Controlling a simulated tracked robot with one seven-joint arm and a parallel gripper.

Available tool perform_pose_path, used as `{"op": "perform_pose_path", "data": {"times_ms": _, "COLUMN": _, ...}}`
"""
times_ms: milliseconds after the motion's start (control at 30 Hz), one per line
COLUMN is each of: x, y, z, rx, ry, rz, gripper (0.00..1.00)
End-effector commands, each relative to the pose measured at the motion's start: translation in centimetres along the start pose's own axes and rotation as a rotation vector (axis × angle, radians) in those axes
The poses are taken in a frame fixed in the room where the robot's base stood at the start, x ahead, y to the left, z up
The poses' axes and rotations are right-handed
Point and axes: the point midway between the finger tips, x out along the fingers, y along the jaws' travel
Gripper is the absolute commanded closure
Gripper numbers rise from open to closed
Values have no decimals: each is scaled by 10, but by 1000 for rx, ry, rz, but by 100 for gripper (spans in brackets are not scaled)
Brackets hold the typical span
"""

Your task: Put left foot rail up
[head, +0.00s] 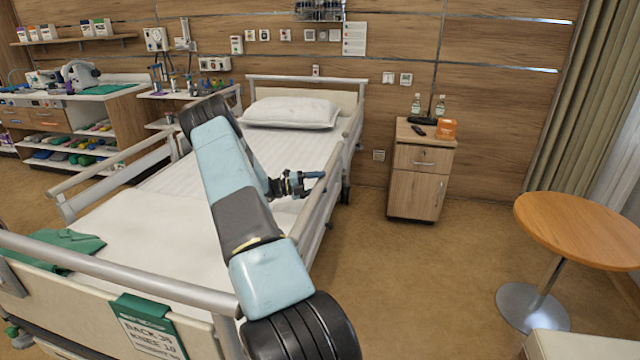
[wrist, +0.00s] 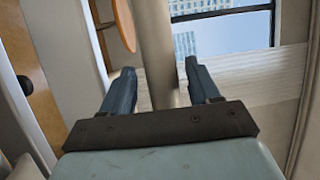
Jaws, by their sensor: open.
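The foot-end side rail on the picture's right side of the bed, the left foot rail (head: 317,209), runs along the mattress edge as a pale slanting bar. My gripper (head: 308,180) is at its far part, reaching over the bed from the left. In the wrist view my gripper (wrist: 158,78) is open, with one dark blue finger on each side of the rail's bar (wrist: 157,45). The bar passes between the fingers; I cannot tell whether either touches it. My arm hides part of the mattress.
The bed's footboard (head: 115,273) crosses the near left, with a green-topped sign (head: 146,322). A bedside cabinet (head: 419,178) stands beyond the rail, and a round table (head: 578,229) is at the right. The floor (head: 410,270) between bed and table is clear.

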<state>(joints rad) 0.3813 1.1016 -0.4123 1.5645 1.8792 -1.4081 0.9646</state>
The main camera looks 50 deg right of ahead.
Motion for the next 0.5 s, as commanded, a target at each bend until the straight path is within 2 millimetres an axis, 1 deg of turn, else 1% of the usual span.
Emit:
{"op": "perform_pose_path", "data": {"times_ms": 167, "x": -23, "y": 0, "z": 1, "rx": 1, "ry": -3, "rz": 0, "gripper": 39}}
{"op": "perform_pose_path", "data": {"times_ms": 500, "x": -90, "y": 1, "z": 2, "rx": 0, "ry": -4, "rz": 1, "gripper": 39}}
